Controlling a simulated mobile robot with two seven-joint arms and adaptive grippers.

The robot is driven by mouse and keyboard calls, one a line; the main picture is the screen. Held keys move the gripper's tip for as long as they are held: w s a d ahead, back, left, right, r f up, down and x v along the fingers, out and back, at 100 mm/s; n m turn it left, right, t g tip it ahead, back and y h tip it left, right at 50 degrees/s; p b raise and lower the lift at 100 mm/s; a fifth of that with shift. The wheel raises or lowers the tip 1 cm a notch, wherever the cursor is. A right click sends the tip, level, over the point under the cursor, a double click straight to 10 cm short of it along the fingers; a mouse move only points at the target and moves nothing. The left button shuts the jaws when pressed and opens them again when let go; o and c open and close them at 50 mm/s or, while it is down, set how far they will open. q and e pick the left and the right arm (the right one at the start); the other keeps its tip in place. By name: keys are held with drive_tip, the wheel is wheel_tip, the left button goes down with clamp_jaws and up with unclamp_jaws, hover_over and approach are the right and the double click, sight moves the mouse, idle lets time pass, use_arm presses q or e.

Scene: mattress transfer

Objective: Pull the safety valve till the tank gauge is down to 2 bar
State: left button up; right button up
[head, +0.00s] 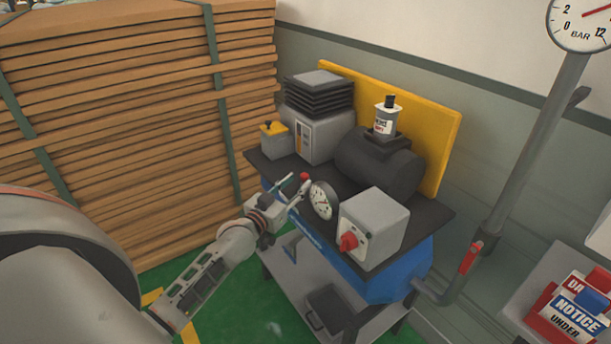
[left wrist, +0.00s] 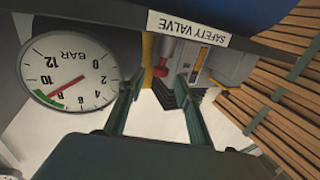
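The safety valve's red knob (head: 304,176) stands on the blue tank (head: 385,277) beside the round tank gauge (head: 322,200). My left gripper (head: 296,186) is at the knob, its fingers parted. In the left wrist view, which is upside down, the red knob (left wrist: 160,69) shows between the open fingertips (left wrist: 160,78); I cannot tell whether they touch it. The SAFETY VALVE label (left wrist: 188,28) is beside it. The tank gauge (left wrist: 68,72) reads close to 8 bar, its red needle by the green band. My right gripper is out of view.
A grey box with a red switch (head: 376,224) stands right of the gauge. Behind are a dark motor (head: 378,165) and a grey ribbed unit (head: 318,130). A cardboard stack (head: 130,120) is at left. A wall gauge (head: 580,20) and a pipe (head: 530,160) are at right.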

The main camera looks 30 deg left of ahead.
sight(302, 178)
use_arm(q)
drive_tip(key=shift+w, duration=2.5)
clamp_jaws()
